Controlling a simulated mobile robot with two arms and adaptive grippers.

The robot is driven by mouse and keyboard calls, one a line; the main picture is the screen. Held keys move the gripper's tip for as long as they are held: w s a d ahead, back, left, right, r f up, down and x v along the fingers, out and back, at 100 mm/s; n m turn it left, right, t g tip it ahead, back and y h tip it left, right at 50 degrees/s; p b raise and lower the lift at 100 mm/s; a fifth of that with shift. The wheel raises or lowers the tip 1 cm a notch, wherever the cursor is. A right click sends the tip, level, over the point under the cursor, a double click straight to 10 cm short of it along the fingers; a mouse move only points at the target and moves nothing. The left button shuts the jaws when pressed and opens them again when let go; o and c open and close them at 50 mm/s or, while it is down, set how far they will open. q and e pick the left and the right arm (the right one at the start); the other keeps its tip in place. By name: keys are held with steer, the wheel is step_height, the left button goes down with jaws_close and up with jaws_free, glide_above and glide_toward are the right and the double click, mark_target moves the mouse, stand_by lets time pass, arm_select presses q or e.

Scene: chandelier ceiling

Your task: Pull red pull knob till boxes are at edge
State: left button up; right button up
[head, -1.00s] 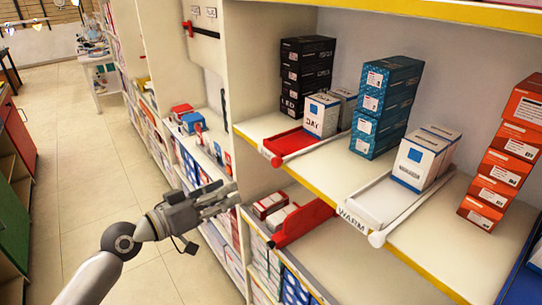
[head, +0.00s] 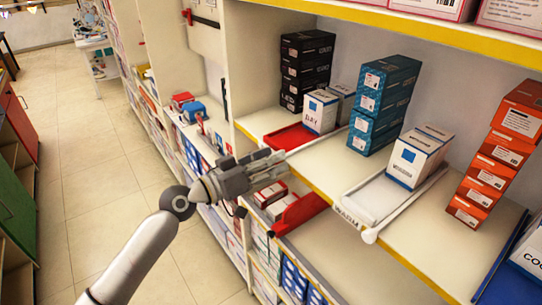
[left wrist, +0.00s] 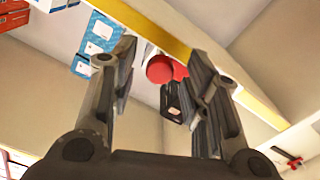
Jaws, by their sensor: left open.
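The red pull knob (left wrist: 159,69) shows between the fingers of my left gripper in the left wrist view. I cannot tell whether the fingers touch it. In the head view my left gripper (head: 280,167) is at the yellow shelf edge in front of the red tray (head: 291,137) and hides the knob. The gripper is open and empty. White DAY boxes (head: 320,112) stand one behind the other toward the back of the red tray, behind bare tray floor. My right gripper is not in view.
Black boxes (head: 306,70) stand left of the tray, teal boxes (head: 383,104) right. A white tray (head: 376,198) with white boxes (head: 415,160) and orange boxes (head: 497,160) are farther right. A red divider (head: 300,213) is below. The aisle floor (head: 110,170) is clear.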

arm_select(q)
steer(key=shift+w+d, duration=0.1)
steer(key=shift+d, duration=0.1)
jaws_close()
stand_by(0.3)
